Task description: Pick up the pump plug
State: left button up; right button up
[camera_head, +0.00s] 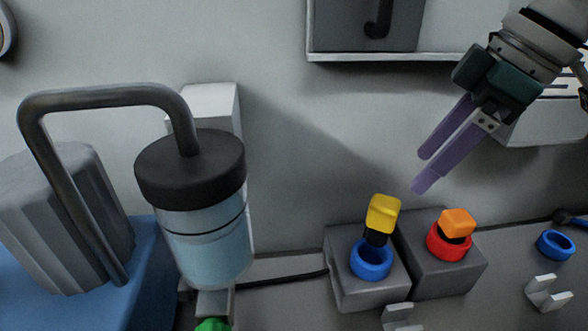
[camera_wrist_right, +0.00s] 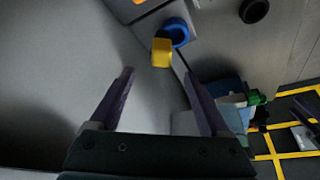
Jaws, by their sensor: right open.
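A yellow plug (camera_head: 383,213) with a black lower part stands tilted in a blue ring (camera_head: 371,262) on the left grey socket block. An orange plug (camera_head: 457,222) stands in a red ring (camera_head: 446,244) on the right block. No label shows which one is the pump plug. My right gripper (camera_head: 421,171) is open and empty, above and a little right of the yellow plug and apart from it. In the right wrist view, the yellow plug (camera_wrist_right: 162,52) shows just beyond the open fingertips (camera_wrist_right: 158,73).
A pump with a clear cylinder (camera_head: 205,245) and bent pipe (camera_head: 100,98) stands at left. A black cable (camera_head: 285,280) runs to the left block (camera_head: 345,290). Another blue ring (camera_head: 556,245) and white holders (camera_head: 547,293) are at right. A wall box (camera_head: 350,25) hangs above.

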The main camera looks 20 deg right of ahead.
aim_at(388, 202)
jog(key=x, duration=0.3)
jog(key=shift+w+a+f, duration=0.1)
jog(key=shift+a+f, duration=0.1)
jog(key=shift+f, duration=0.15)
jog(key=x, duration=0.6)
jog(key=shift+c, duration=0.2)
jog(key=shift+r, duration=0.1)
grip_shut()
